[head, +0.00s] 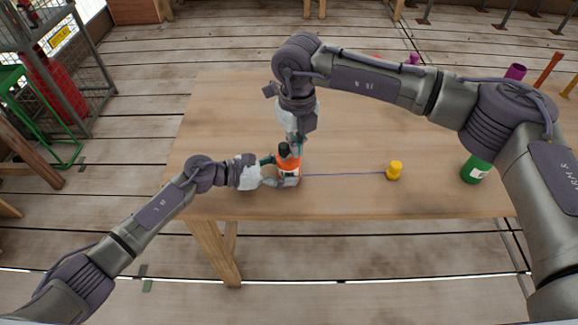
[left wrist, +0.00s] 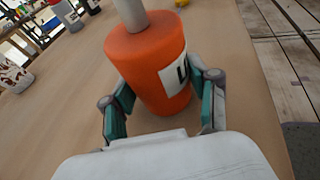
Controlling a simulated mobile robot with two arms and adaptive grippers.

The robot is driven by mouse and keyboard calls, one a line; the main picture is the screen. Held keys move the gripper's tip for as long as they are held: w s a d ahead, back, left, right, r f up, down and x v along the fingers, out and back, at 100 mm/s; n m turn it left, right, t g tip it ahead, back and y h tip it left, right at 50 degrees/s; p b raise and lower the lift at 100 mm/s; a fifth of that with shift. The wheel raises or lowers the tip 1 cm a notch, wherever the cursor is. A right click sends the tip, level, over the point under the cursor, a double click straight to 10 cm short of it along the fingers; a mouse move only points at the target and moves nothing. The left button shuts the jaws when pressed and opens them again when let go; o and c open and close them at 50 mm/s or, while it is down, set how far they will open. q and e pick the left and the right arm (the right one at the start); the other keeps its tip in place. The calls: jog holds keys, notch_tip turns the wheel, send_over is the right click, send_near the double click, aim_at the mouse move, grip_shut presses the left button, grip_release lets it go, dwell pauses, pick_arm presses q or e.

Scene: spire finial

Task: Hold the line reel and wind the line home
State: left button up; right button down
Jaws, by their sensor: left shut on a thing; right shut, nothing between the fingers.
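The line reel is an orange drum (head: 289,167) with a dark knob (head: 284,149) on top, standing near the table's front edge. It also fills the middle of the left wrist view (left wrist: 146,70), with a white label and a grey post on top. My left gripper (head: 270,172) is shut on the drum, one finger on each side. A thin blue line (head: 340,174) runs right from the reel along the table to a yellow weight (head: 395,170). My right gripper (head: 297,141) is shut and empty, pointing down close beside the knob; whether they touch is unclear.
A green can (head: 475,169) stands near the table's right end, beside my right arm. A purple cup (head: 515,71) and an orange post (head: 547,70) show at the far right. The wooden table (head: 225,115) is bare left of the reel.

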jog(key=shift+s+a, duration=0.25)
jog(key=shift+a, duration=0.95)
dwell(0.8)
jog(key=shift+w+a, duration=0.9)
dwell(1.5)
jog(key=shift+s+a, duration=0.1)
jog(key=shift+a, duration=0.1)
notch_tip(320, 180, up, 7)
dwell(0.8)
jog(key=shift+d, duration=0.1)
dwell(0.3)
